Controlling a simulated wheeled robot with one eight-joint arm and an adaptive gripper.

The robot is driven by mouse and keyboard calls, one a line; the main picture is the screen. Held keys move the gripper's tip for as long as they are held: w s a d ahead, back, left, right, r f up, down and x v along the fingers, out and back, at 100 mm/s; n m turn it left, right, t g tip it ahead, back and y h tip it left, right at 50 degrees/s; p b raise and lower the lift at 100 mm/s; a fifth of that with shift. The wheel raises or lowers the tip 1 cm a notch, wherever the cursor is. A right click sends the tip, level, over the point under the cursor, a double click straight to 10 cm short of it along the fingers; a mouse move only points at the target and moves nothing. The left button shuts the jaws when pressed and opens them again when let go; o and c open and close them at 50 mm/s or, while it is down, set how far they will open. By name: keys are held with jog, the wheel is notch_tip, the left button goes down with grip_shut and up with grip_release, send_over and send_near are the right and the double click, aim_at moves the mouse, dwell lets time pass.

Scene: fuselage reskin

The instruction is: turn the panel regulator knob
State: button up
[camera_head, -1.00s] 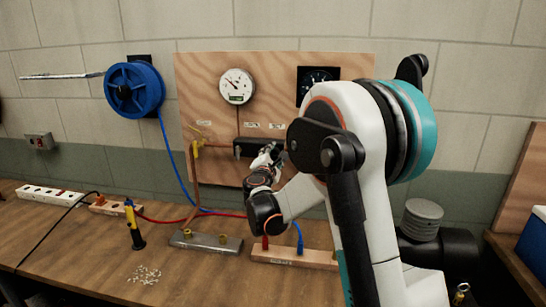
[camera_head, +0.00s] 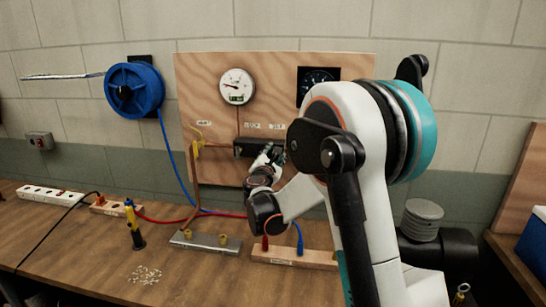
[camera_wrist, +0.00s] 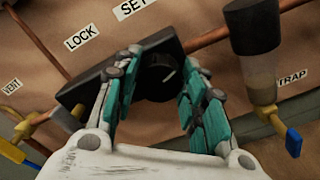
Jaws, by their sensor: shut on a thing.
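The regulator knob (camera_wrist: 160,82) is a dark round knob with a pale pointer mark on the black regulator block (camera_wrist: 98,90), in the wrist view. My gripper (camera_wrist: 155,95) has its teal-padded fingers on either side of the knob and is shut on it. In the head view my gripper (camera_head: 268,156) is at the regulator block (camera_head: 243,147) on the plywood panel (camera_head: 215,112). The knob is hidden there behind my gripper and arm. A LOCK label (camera_wrist: 82,37) and a SET label (camera_wrist: 132,8) sit above the block in the wrist view.
A trap bowl (camera_wrist: 254,62) with a blue-handled valve (camera_wrist: 293,142) hangs right of my fingers. A yellow valve handle (camera_wrist: 12,152) is at the lower left. A round gauge (camera_head: 237,86) is above the regulator. The workbench (camera_head: 90,255) below holds a power strip (camera_head: 48,195) and tools.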

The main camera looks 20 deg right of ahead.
jog(key=o, duration=1.1)
jog(key=shift+c, duration=0.2)
jog(key=v, duration=1.2)
